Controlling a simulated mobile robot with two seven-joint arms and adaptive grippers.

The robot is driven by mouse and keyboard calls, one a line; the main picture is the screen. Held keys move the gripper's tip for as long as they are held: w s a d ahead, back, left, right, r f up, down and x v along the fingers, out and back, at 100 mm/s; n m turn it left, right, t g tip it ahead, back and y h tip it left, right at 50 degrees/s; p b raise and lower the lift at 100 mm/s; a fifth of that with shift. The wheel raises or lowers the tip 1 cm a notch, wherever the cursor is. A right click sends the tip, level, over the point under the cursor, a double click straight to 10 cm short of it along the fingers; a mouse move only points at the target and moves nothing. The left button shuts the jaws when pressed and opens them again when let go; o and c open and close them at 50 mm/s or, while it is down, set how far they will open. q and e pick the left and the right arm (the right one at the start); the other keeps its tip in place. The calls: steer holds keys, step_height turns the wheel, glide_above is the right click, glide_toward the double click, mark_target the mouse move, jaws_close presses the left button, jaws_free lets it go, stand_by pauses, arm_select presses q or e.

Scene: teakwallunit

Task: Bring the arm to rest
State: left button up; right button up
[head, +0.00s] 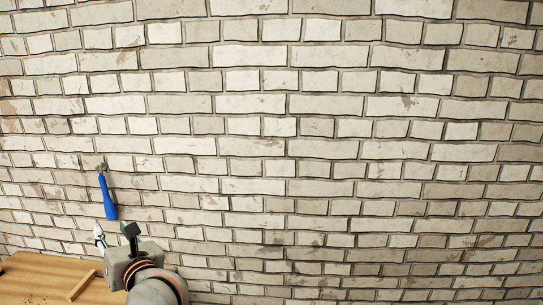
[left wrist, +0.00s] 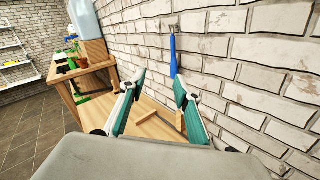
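My left gripper (head: 115,232) is at the lower left of the head view, low in front of the brick wall. In the left wrist view its two green-faced fingers (left wrist: 159,80) stand well apart with nothing between them, so it is open and empty. A tool with a blue handle (head: 107,195) hangs on the wall just above the gripper in the head view. It also shows beyond the fingertips in the left wrist view (left wrist: 173,56), apart from them. My right gripper is in neither view.
A brick wall (head: 330,150) fills most of the head view. A wooden worktop (head: 35,275) lies at the lower left. The left wrist view shows potted plants (left wrist: 82,60), a pale blue container (left wrist: 84,18), a white shelf (left wrist: 15,50) and open tiled floor (left wrist: 35,120).

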arm_select(q)
steer(key=s+d+f+m+t+h, duration=0.4)
steer(key=d+f+m+h, duration=0.35)
steer(key=m, duration=0.95)
steer(key=s+d+f+m+t+h, duration=0.4)
steer(key=d+f+m+h, duration=0.35)
steer(key=m, duration=0.95)
steer(key=s+f+m+g, duration=0.5)
steer(key=s+f, duration=0.3)
steer(key=f, duration=0.5)
steer(key=s+f+m+g, duration=0.5)
steer(key=s+f+m, duration=0.2)
steer(key=f, duration=0.7)
steer(key=shift+s+d+f+h, duration=0.15)
steer(key=shift+s+d+h, duration=0.15)
steer(key=shift+s, duration=0.45)
